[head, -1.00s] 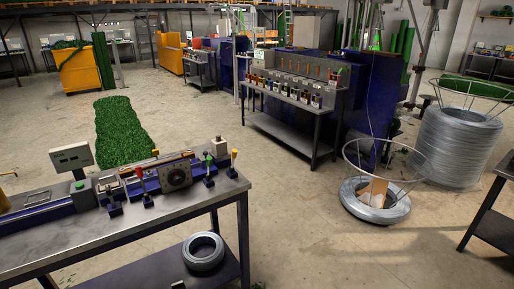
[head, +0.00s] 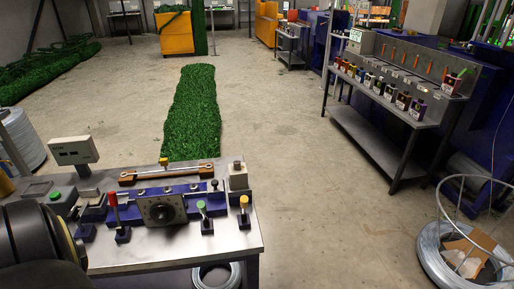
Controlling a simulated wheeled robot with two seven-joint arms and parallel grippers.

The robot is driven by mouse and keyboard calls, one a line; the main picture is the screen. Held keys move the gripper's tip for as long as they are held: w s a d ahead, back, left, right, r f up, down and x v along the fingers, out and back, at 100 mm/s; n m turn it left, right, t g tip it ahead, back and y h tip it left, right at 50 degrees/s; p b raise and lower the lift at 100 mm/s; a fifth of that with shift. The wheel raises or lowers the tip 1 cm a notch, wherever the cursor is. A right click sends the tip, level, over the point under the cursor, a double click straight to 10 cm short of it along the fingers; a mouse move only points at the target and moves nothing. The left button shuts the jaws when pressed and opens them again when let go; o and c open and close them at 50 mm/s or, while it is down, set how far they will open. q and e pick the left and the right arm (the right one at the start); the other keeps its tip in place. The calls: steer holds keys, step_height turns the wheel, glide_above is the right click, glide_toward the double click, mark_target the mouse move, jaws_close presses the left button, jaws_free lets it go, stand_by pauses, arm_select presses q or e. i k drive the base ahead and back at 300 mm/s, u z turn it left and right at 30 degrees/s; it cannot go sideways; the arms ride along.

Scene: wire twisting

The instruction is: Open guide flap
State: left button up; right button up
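A blue wire-working unit (head: 180,193) sits on the metal bench (head: 195,248) at the lower left of the head view. A dark square plate with a round centre (head: 163,212) is on its front. A brown bar (head: 170,173) lies along its back, with a yellow knob (head: 164,161) behind it. I cannot tell for certain which part is the guide flap, or whether it is open. Neither gripper shows; a dark rounded arm part of mine covers the lower left corner.
A grey display box (head: 74,150) stands at the bench's left. A wire coil (head: 216,274) lies below the bench.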

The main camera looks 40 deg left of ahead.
mark_target(214, 185)
steer(key=i, duration=2.9)
steer(key=u, duration=5)
